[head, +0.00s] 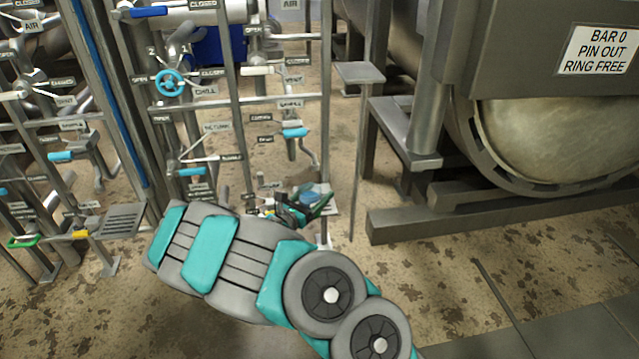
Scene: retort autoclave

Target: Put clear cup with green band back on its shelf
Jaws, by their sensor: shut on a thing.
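My gripper (308,204) is at the middle of the head view, low in front of the pipe rack, with my arm reaching to it from the lower right. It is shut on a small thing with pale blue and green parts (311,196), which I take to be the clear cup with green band. The fingers and wrist hide much of it, so its tilt cannot be told. A small pale plate (329,209) shows just behind and beside the gripper; whether the cup touches it cannot be told.
Pipes and labelled valves, one with a blue handwheel (171,83), fill the left and centre. A slatted grey shelf (122,220) stands at left, and a bare grey plate (360,72) on a post behind. The large vessel (560,140) blocks the right. Stained floor (450,265) is open at lower right.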

